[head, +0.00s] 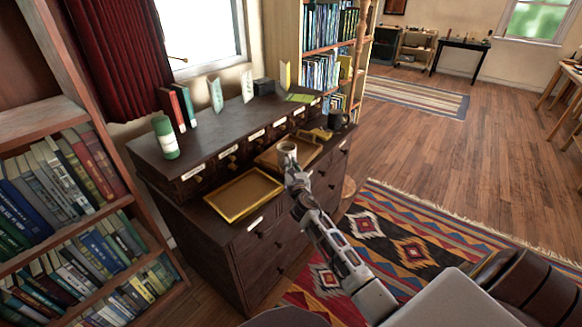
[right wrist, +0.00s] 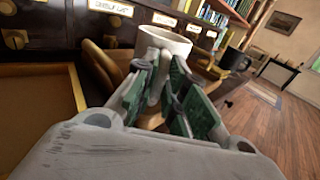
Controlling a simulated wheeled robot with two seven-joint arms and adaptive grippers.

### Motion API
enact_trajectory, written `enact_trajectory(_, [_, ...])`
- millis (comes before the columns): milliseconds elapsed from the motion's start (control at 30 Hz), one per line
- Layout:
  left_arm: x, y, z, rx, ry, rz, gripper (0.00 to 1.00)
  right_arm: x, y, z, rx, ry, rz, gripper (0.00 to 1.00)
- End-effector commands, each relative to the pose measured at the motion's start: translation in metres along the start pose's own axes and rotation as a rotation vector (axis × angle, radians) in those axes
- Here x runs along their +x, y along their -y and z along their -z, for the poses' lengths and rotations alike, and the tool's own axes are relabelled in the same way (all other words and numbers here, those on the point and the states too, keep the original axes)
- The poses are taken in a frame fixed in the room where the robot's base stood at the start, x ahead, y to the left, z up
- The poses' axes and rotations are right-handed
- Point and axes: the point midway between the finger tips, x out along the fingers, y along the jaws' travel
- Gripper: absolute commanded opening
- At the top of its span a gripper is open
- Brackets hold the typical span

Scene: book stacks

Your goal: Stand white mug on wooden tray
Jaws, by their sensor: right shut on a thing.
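The white mug (head: 287,148) is upright at the tip of my right gripper (head: 292,168). In the right wrist view, the mug (right wrist: 163,42) is between the green-padded fingers (right wrist: 165,92), which are shut on it. A brown wooden tray (head: 309,152) lies on the dark cabinet, just behind and beside the mug. It shows partly in the right wrist view (right wrist: 103,68), left of the mug. The gripper hides part of the tray, and I cannot tell whether the mug's base touches it. My left gripper is not in view.
A gold-rimmed shallow tray (head: 243,195) lies on the cabinet's front left. A dark mug (head: 335,120) and a yellow object (head: 321,133) stand to the right. A green bottle (head: 165,137) and upright books (head: 178,105) are at the back left. A raised drawer row (head: 230,158) runs behind.

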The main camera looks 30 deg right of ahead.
Motion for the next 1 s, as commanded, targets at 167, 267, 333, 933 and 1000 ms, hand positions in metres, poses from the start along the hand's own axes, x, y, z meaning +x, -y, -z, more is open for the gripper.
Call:
enact_trajectory(167, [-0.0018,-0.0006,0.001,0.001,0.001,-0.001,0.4,0.0,0.0,0.0018,0.0,0.0,0.0,0.14])
enact_trajectory(267, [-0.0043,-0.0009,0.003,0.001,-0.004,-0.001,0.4,0.0,0.0,0.0015,0.0,0.0,0.0,0.27])
enact_trajectory(333, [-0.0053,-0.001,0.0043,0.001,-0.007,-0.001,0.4,0.0,0.0,0.0014,0.0,0.0,0.0,0.34])
enact_trajectory(933, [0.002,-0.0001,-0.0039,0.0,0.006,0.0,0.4,-0.0042,0.0,-0.0003,0.0,0.0,0.0,0.34])
enact_trajectory(1000, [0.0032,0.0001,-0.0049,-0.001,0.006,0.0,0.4,-0.0087,0.0001,0.0005,-0.001,-0.001,0.0,0.34])
